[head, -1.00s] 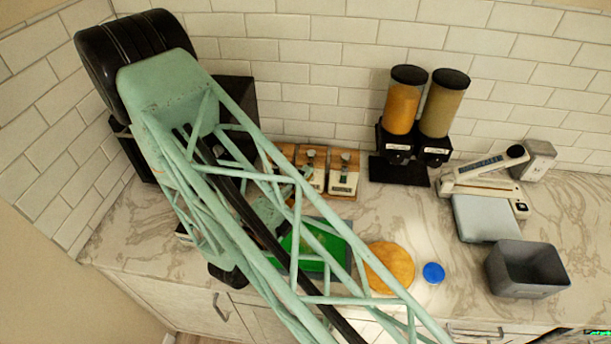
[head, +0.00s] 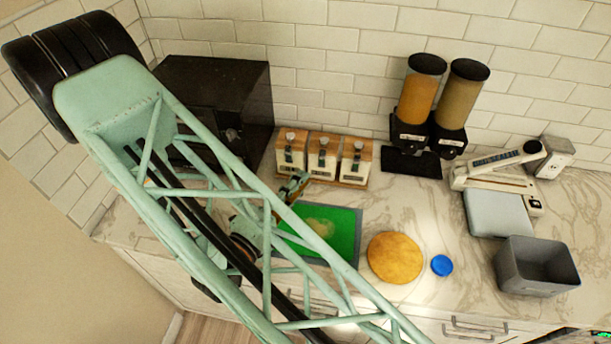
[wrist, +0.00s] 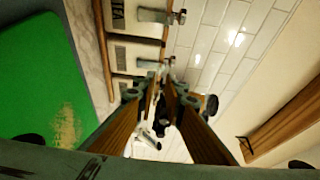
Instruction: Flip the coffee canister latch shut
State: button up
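Three white canisters with wooden trim stand in a row against the tiled wall: left canister (head: 291,153), middle canister (head: 322,158) and right canister (head: 355,163). Each has a metal latch on its upper front. I cannot read which one is coffee, nor tell how each latch sits. In the wrist view the canister fronts are sideways, with metal latches (wrist: 153,17) pointing right. My gripper (head: 297,184) is low in front of the left and middle canisters, apparently empty. In the wrist view its brown fingers (wrist: 162,84) converge, tips close together; any gap is unclear.
A green board (head: 335,222) lies in front of the canisters. A black box-like appliance (head: 225,95) stands left. A dispenser (head: 430,110), a scale-like device (head: 498,205), a grey bin (head: 535,268), a round wooden board (head: 395,258) and a blue lid (head: 442,265) are to the right.

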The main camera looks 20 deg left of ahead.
jog(key=shift+v, duration=1.4)
